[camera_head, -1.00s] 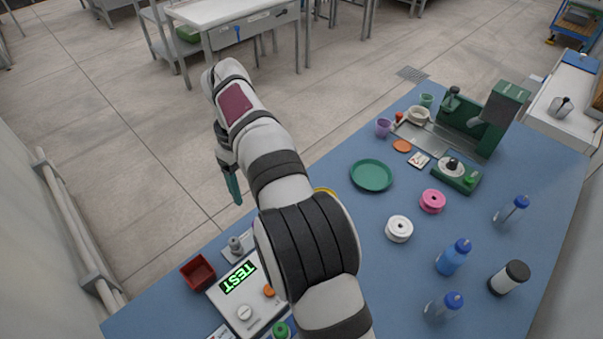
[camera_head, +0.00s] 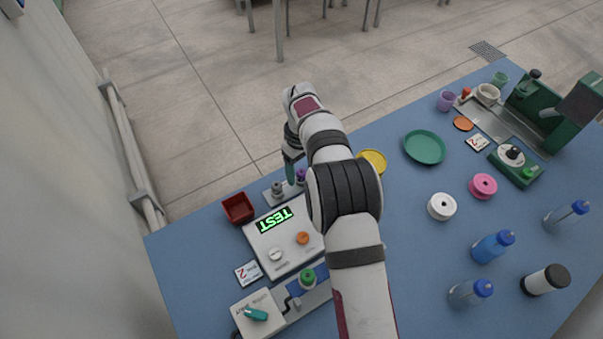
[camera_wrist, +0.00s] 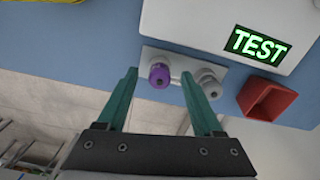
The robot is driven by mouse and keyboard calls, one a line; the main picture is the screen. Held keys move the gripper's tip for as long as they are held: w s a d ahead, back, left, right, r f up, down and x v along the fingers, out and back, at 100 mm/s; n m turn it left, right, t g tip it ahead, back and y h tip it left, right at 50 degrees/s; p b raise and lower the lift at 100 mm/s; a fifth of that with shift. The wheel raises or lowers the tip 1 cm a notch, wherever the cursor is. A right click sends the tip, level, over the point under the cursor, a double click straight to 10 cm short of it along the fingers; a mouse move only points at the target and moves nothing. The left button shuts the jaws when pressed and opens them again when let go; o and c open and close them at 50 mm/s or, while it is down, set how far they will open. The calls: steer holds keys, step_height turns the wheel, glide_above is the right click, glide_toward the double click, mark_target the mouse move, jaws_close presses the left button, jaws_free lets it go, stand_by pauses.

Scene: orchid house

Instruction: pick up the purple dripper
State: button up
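The purple dripper (camera_head: 300,176) is a small knob-like piece on a pale plate (camera_head: 272,195), with a grey piece (camera_head: 278,188) beside it. In the wrist view the purple dripper (camera_wrist: 159,76) shows ahead between the two teal fingertips, nearer the left one. My gripper (camera_wrist: 160,84) is open with nothing held. In the head view my gripper (camera_head: 291,170) is close by the dripper, and my arm covers part of the area right of it. I cannot tell the exact gap between fingertips and dripper.
A red square tray (camera_head: 238,208) sits left of the plate. A white tester box (camera_head: 285,240) with a lit TEST screen lies just in front. A yellow dish (camera_head: 373,160), a green dish (camera_head: 425,147) and a purple cup (camera_head: 446,101) stand to the right.

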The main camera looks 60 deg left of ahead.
jaws_close()
